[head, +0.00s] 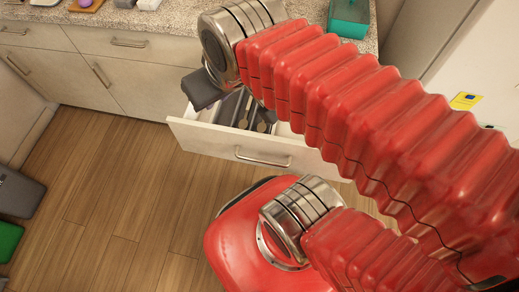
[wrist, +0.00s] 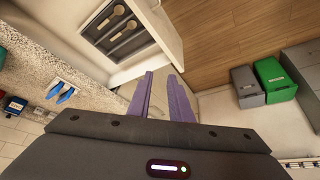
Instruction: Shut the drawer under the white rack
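The drawer (head: 235,146) stands open from the counter's cabinet row, with a pale front and a metal bar handle (head: 262,158). In the wrist view the open drawer (wrist: 165,35) is at the upper left, with two spoon-like utensils in a dark tray. My gripper (wrist: 160,85) shows two purple fingers with a gap between them, nothing held. In the head view only a dark part of it shows, above the drawer's left back corner; its fingertips are hidden.
The speckled counter (head: 170,20) runs above the drawer, with a teal container (head: 348,18) on it. Grey (wrist: 248,86) and green (wrist: 275,80) bins stand on the floor. The wooden floor (head: 110,170) left of the drawer is clear.

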